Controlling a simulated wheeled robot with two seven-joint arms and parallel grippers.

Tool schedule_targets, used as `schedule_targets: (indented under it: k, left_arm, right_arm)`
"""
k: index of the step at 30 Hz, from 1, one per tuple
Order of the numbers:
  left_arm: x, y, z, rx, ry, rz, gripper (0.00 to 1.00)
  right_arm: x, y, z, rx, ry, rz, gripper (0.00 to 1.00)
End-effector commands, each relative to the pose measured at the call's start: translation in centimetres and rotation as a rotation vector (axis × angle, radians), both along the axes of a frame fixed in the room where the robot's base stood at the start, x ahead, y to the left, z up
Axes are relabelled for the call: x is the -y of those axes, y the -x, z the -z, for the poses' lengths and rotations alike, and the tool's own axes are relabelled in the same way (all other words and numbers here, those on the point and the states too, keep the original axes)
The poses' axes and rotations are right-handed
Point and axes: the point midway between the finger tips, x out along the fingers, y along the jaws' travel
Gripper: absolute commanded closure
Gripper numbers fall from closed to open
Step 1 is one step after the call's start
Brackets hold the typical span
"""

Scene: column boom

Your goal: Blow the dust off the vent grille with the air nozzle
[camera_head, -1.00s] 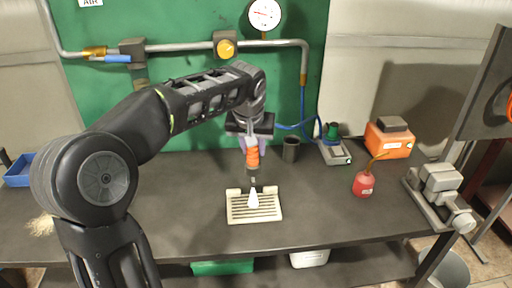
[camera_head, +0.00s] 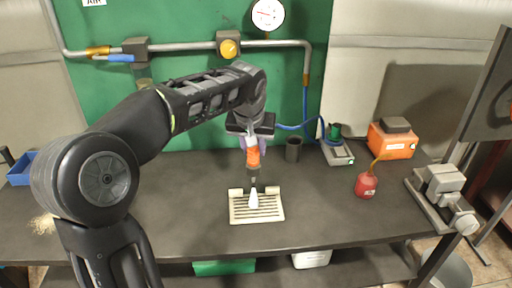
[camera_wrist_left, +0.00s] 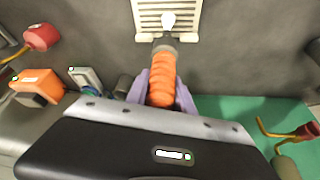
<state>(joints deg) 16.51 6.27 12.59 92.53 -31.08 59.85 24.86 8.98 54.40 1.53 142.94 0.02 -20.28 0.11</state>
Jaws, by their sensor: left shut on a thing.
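My left gripper (camera_head: 252,143) is shut on the air nozzle (camera_head: 253,158), which has an orange grip and a dark lower part. In the left wrist view the nozzle's ribbed orange grip (camera_wrist_left: 162,80) sits between the pale purple fingers (camera_wrist_left: 162,92). The vent grille (camera_head: 268,213) is a cream slatted plate lying on the bench. A white shape (camera_head: 253,199), apparently the air jet, spreads from the nozzle's tip over the grille's middle. The grille also shows in the left wrist view (camera_wrist_left: 147,14). I cannot make out dust on its slats. My right gripper is out of view.
A dark cup (camera_head: 293,149) stands behind the grille to the right. A red oil can (camera_head: 366,185), an orange box (camera_head: 392,142) and a grey vise (camera_head: 442,187) are at the right. A blue hose (camera_head: 303,125) runs behind. The bench (camera_head: 185,210) is clear left of the grille.

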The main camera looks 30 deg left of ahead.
Motion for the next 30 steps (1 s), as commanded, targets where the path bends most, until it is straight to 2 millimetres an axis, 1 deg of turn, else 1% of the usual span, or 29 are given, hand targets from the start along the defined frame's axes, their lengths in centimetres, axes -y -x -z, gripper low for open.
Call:
schedule_targets:
  k: [19,30]
  left_arm:
    - [-2.9,2.1,0.0,0.002,-0.001,-0.002,1.00]
    - [-3.2,2.4,0.0,0.001,0.000,-0.001,1.00]
  right_arm:
    - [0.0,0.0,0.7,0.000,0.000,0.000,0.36]
    - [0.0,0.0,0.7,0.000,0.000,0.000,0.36]
